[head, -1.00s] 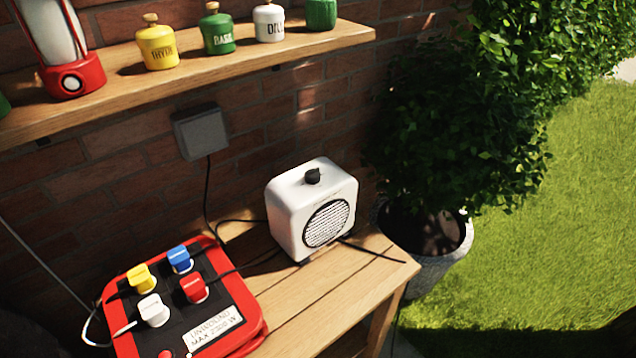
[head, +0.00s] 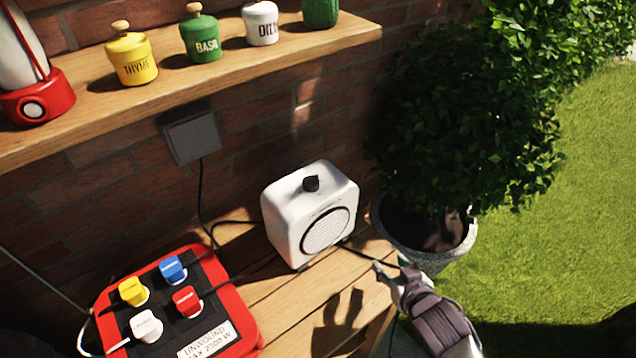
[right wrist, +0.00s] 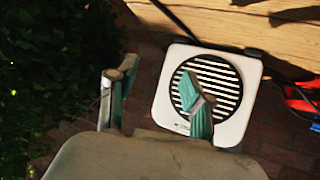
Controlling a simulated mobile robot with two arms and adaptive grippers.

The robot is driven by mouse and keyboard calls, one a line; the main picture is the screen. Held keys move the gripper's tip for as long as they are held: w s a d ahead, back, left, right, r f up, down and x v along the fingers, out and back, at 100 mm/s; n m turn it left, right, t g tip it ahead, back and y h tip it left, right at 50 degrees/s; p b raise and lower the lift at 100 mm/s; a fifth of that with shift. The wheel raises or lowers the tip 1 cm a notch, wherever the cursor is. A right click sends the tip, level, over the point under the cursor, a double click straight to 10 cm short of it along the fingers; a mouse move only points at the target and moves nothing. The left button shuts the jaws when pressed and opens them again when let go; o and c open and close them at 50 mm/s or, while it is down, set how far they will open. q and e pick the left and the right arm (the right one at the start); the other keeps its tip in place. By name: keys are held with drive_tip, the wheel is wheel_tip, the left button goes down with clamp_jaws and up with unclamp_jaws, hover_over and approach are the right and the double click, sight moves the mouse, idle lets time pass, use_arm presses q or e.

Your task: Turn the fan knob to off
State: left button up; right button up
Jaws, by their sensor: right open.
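The white fan (head: 290,222) stands on the wooden table, its round grille facing front right. Its black knob (head: 311,183) sits on the top face. In the right wrist view the fan (right wrist: 160,105) appears upside down with its grille towards the camera; the knob is hidden there. My right gripper (head: 388,268) is open and empty, to the right of the fan and apart from it, over the table's right end. In the right wrist view one finger of the gripper (right wrist: 155,95) overlaps the grille. My left gripper is not in view.
A red power box (head: 240,310) with several coloured plugs stands left of the fan. Black cables run along the table beside the fan. A shelf (head: 200,85) with jars and a lantern is above. A potted bush (head: 440,258) stands at the right.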

drive_tip(key=w+a+r+n+t+y, duration=0.2)
drive_tip(key=w+a+r+t+y, duration=0.1)
drive_tip(key=w+r+y, duration=0.3)
drive_tip(key=n+g+y, duration=0.2)
drive_tip(key=n+y, duration=0.2)
drive_tip(key=y, duration=0.1)
approach(317, 185)
drive_tip(key=p+x, duration=0.2)
drive_tip(key=x, duration=0.8)
drive_tip(key=shift+f+p, duration=0.1)
drive_tip(key=shift+p, duration=0.3)
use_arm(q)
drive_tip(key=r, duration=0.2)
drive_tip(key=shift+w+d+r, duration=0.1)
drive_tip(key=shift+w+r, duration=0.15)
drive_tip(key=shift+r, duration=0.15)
use_arm(e)
drive_tip(key=shift+d, duration=0.1)
